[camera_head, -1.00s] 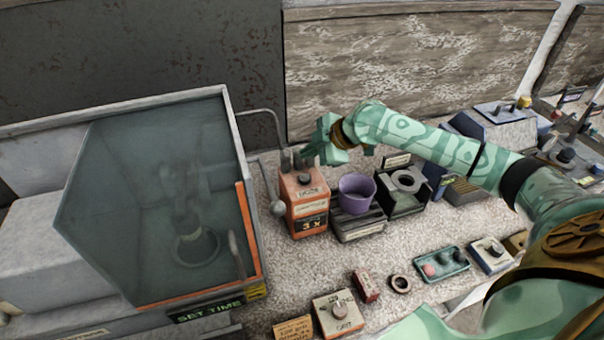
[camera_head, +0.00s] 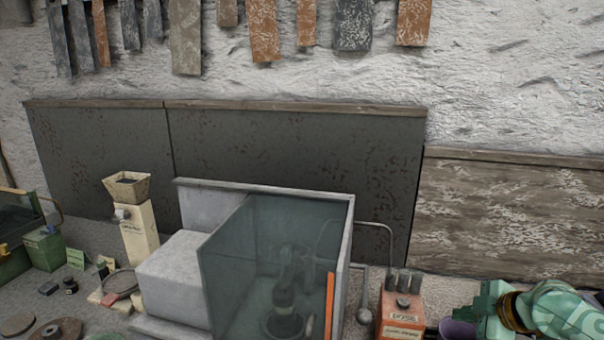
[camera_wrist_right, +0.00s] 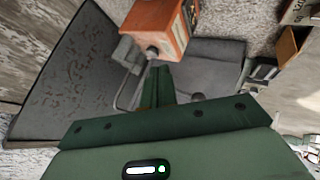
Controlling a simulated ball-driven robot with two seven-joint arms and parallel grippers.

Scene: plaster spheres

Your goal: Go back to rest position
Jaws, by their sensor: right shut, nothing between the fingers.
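My right gripper (camera_head: 490,308) is at the lower right of the head view, to the right of an orange dose box (camera_head: 402,312) and apart from it in the picture. In the right wrist view its narrow green fingers (camera_wrist_right: 157,88) are together with nothing between them. The orange box (camera_wrist_right: 160,28) shows beyond the fingertips there. My left gripper is in neither view.
A glass-fronted cabinet (camera_head: 230,260) stands left of the orange box, with a bent pipe (camera_head: 380,226) beside it. A purple cup (camera_head: 456,331) is partly cut off beside my right gripper. A cream hopper device (camera_head: 138,230) stands further left. Panels line the wall behind.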

